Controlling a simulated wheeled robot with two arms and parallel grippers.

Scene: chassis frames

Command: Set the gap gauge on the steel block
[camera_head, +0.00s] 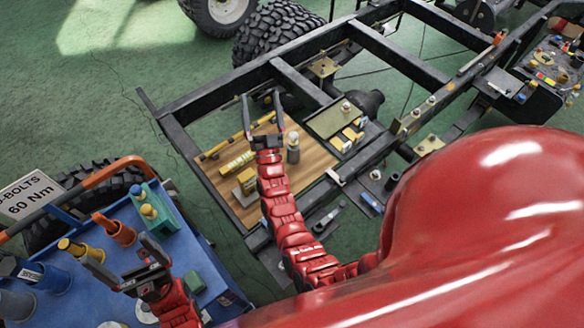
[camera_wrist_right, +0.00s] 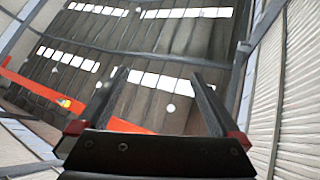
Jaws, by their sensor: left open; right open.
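A wooden board (camera_head: 318,163) lies across the dark frame in the head view. On its left part a yellow piece sits on a grey block (camera_head: 243,196), which looks like the steel block. A long yellow piece (camera_head: 238,162) lies just behind it. I cannot tell which piece is the gap gauge. My right gripper (camera_head: 262,104) is open and empty above the board's far edge, its fingers pointing away. In the right wrist view its open fingers (camera_wrist_right: 158,100) have nothing between them. My left gripper (camera_head: 122,262) is open over the blue cart, near a yellow cylinder.
A grey cylinder (camera_head: 293,150) stands on the board, right of my right arm. A tray (camera_head: 326,122) with small yellow parts is farther right. The blue cart (camera_head: 205,256) holds orange, yellow and green parts. Black frame rails (camera_head: 205,91) surround the board.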

